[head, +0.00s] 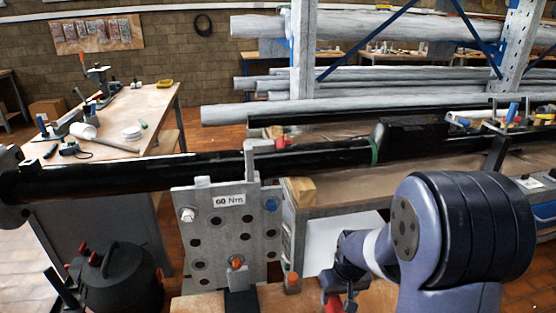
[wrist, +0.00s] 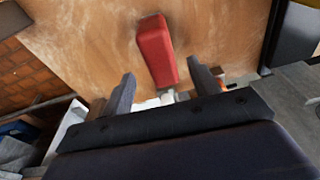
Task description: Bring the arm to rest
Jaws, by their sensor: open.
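My arm (head: 465,230) comes in at the lower right of the head view, bent, with its wrist (head: 350,250) pointing down in front of the bench. My gripper (wrist: 161,68) shows in the wrist view with its two dark fingers apart. A red handle (wrist: 155,48) shows beyond and between the fingertips, over a wooden surface. I cannot tell how far it is from them, and no grip on it shows. A red part (head: 335,299) also shows below my wrist in the head view. The fingers cannot be made out clearly there.
A flange plate (head: 222,240) marked "60 Nm", with bolts and holes, stands left of my wrist. A long black mast (head: 120,178) crosses above it. A black pot (head: 120,282) stands at lower left. A tool table (head: 150,105) and pipe racks (head: 302,60) stand behind.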

